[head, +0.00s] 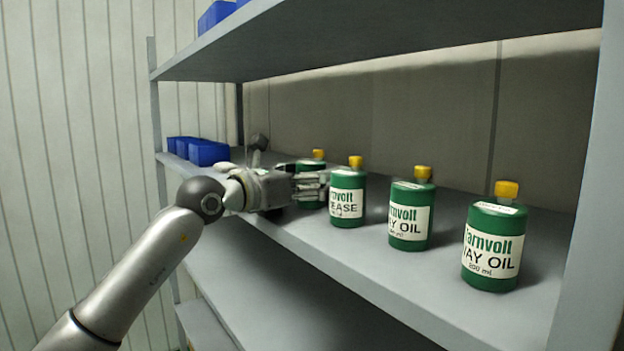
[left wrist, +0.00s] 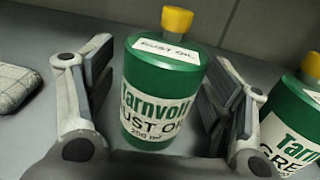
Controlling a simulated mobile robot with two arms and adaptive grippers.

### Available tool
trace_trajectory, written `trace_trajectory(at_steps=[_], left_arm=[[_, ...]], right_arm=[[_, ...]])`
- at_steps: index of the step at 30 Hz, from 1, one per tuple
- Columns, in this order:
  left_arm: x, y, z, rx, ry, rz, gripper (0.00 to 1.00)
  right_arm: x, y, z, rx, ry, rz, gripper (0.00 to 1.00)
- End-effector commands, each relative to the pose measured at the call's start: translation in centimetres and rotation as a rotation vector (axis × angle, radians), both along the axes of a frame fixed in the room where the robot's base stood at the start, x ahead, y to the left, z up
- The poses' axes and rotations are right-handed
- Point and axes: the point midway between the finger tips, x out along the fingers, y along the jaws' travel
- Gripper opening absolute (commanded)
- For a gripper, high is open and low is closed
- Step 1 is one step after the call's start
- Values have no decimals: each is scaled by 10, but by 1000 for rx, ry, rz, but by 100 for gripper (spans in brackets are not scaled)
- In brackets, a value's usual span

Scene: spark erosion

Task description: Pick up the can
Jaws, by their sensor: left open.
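A green can with a yellow cap and a white label reading "RUST OIL" (left wrist: 160,95) stands upright on the grey shelf. In the left wrist view it is between the two fingers of my left gripper (left wrist: 160,105), with a finger on each side and no clear grip on it. In the head view my left gripper (head: 312,187) reaches in from the left and partly hides this can (head: 318,166). The left gripper is open. My right gripper is in neither view.
A green grease can (head: 347,207) stands close to the right of the gripper. Two way oil cans (head: 409,222) (head: 492,250) stand farther right. Blue bins (head: 208,153) are at the shelf's far left. An upper shelf (head: 380,30) hangs above. A grey patterned object (left wrist: 14,86) lies left of the gripper.

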Motion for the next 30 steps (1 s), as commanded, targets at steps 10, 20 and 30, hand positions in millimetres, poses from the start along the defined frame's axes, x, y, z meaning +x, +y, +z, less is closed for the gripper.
trace_trajectory(at_steps=[10, 20, 30], left_arm=[[0, 0, 0, 0, 0, 0, 41], [-1, 1, 1, -1, -2, 0, 18], [-1, 1, 19, -2, -6, 1, 18]], right_arm=[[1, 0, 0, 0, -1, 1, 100], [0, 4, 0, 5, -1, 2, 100], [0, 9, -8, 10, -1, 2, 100]])
